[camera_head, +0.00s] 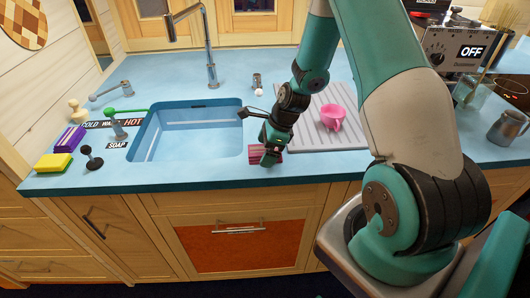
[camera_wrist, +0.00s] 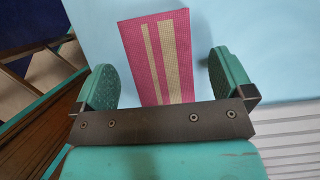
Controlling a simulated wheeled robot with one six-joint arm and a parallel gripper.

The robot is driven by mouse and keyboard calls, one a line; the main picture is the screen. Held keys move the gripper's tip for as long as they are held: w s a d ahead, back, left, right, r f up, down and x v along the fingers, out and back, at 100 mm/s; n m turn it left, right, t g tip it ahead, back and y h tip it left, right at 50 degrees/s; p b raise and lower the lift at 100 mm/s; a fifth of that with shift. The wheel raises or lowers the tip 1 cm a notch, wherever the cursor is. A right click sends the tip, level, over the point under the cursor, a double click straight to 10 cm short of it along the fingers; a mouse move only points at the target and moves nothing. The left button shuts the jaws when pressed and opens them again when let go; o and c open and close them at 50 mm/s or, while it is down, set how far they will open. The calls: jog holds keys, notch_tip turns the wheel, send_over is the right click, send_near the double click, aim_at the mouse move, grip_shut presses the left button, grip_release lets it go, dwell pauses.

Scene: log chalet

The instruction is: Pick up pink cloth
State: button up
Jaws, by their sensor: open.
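The pink cloth (camera_wrist: 158,55), with pale yellow stripes, lies flat on the blue counter in the wrist view. It also shows in the head view (camera_head: 259,157), near the counter's front edge, just right of the sink and partly hidden by my gripper. My gripper (camera_wrist: 165,78) is open, with one green finger on each side of the cloth and a gap between each finger and the cloth. In the head view my gripper (camera_head: 272,153) points down over the cloth. The near end of the cloth is hidden behind the gripper body.
The blue sink (camera_head: 190,133) lies left of my gripper. A ridged draining board (camera_head: 305,133) with a pink cup (camera_head: 332,118) is to the right. A yellow sponge (camera_head: 53,163) and a soap plunger (camera_head: 93,160) stand at the far left. A metal tap (camera_head: 211,72) rises behind the sink.

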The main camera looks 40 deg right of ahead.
jog(key=shift+f, duration=0.15)
jog(key=shift+c, duration=0.2)
jog(key=c, duration=1)
jog(key=shift+c, duration=0.2)
notch_tip(320, 180, up, 20)
jog(key=b, duration=0.1)
jog(key=shift+r, duration=0.2)
